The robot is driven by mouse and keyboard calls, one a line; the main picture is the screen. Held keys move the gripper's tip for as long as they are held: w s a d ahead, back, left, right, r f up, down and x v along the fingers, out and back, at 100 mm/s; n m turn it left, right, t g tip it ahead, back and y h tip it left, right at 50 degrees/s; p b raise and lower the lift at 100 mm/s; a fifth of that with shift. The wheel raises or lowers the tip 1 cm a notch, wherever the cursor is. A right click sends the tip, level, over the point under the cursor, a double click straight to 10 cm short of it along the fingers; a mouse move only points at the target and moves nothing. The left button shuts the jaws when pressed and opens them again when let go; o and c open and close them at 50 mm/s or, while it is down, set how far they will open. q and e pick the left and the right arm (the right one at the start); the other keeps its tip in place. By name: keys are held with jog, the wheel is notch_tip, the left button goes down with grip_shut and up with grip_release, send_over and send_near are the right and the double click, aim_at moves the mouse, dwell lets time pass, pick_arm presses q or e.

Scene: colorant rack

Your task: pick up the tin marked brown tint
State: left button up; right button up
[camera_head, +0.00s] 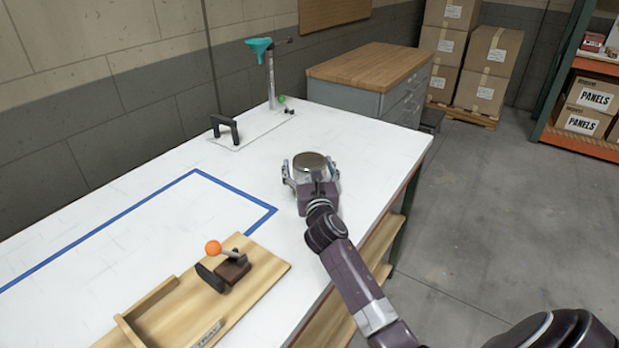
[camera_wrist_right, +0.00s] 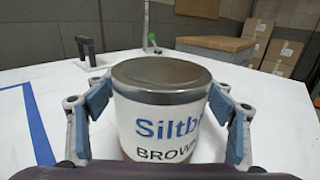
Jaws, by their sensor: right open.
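The tin (camera_wrist_right: 160,118) stands upright on the white table in the right wrist view. It has a grey metal lid and a white label with blue "Siltbr" and dark "BROW" lettering, the rest cut off. In the head view the tin's lid (camera_head: 311,164) shows between the fingers. My right gripper (camera_head: 311,178) is open around the tin, one blue-padded finger on each side. In the right wrist view the right gripper (camera_wrist_right: 160,105) has its pads close beside the tin's walls. The tin's lower front is hidden by my gripper. My left gripper is not in view.
The white table (camera_head: 130,190) carries a blue tape outline (camera_head: 272,209) at left. A wooden board with an orange-knobbed lever (camera_head: 213,248) lies at the front. A black handle (camera_head: 224,128) and a post with a teal funnel (camera_head: 259,46) stand at the back. The table around the tin is clear.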

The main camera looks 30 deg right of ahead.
jog(key=x, duration=0.3)
jog(key=shift+w+f, duration=0.15)
jog(key=shift+f, duration=0.05)
jog(key=shift+c, duration=0.6)
jog(key=c, duration=1.5)
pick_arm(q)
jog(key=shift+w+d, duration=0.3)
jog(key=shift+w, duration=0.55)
pick_arm(e)
jog(key=shift+c, duration=1)
jog(key=shift+r, duration=0.1)
